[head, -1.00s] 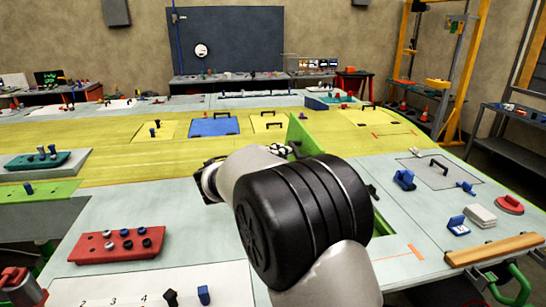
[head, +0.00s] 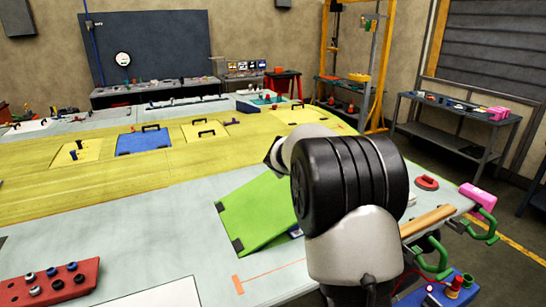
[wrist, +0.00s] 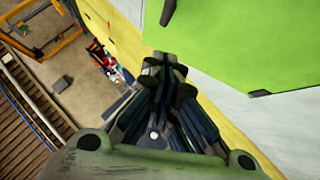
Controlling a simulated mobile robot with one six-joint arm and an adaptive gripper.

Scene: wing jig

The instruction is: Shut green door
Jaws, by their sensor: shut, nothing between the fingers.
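The green door (head: 252,212) is a flat bright green panel with dark fittings along its left edge. It appears tilted above the pale table top, and my arm hides its right part. In the wrist view the green door (wrist: 245,40) fills the upper right, with dark fittings at its edge. My gripper (wrist: 165,62) is shut and empty, with its fingertips just left of the panel in that picture. Whether they touch it cannot be told. In the head view my gripper is hidden behind my arm.
A blue panel (head: 143,141) with a handle lies on the yellow surface. A red block with knobs (head: 48,284) is at the near left. A wooden bar (head: 427,221) and green clamps (head: 483,226) line the right table edge. The pale table left of the door is largely clear.

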